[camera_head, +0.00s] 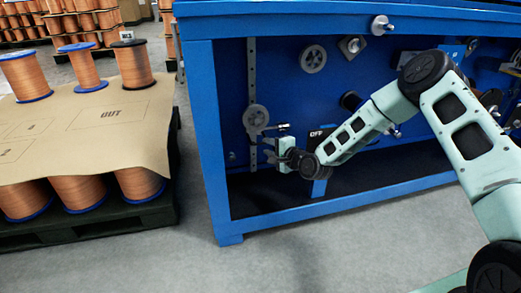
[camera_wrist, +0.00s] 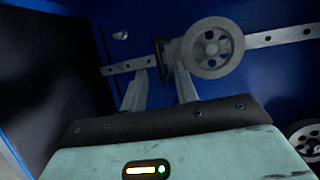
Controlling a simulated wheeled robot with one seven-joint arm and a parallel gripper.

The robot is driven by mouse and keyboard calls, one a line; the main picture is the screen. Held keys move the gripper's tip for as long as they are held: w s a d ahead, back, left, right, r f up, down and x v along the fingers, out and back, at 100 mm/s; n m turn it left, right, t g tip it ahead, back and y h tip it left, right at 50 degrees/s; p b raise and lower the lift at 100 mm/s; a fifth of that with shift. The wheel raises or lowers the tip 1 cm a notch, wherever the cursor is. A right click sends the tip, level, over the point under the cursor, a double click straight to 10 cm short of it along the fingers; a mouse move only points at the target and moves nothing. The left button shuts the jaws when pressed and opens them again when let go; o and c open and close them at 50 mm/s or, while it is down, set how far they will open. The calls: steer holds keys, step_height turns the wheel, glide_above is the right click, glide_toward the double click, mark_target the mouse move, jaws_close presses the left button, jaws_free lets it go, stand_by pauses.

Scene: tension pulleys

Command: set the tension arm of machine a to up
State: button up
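A grey spoked pulley (camera_head: 255,118) sits on a perforated metal strip (camera_head: 252,70) inside the blue machine (camera_head: 205,110). In the wrist view the pulley (camera_wrist: 215,47) lies just right of my fingers, and the strip (camera_wrist: 275,38) runs across behind them. A small dark looped part (camera_wrist: 163,58) shows beside the pulley, near the fingertips. Which part is the tension arm is not clear, and no machine letter is readable. My gripper (camera_head: 269,145) is near the strip, just below the pulley. In the wrist view my gripper (camera_wrist: 160,72) has its fingers apart; contact cannot be told.
Another pulley (camera_head: 313,58) is mounted upper right on the back panel. A dark sign reading OFF (camera_head: 317,133) is close behind my wrist. The machine's blue frame edges surround the bay. A pallet with copper spools (camera_head: 84,66) stands left, with grey floor between.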

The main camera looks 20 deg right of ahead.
steer(key=b+x, duration=0.1)
steer(key=x, duration=0.4)
steer(key=shift+w+f+b, duration=0.1)
steer(key=shift+b, duration=0.2)
jaws_close()
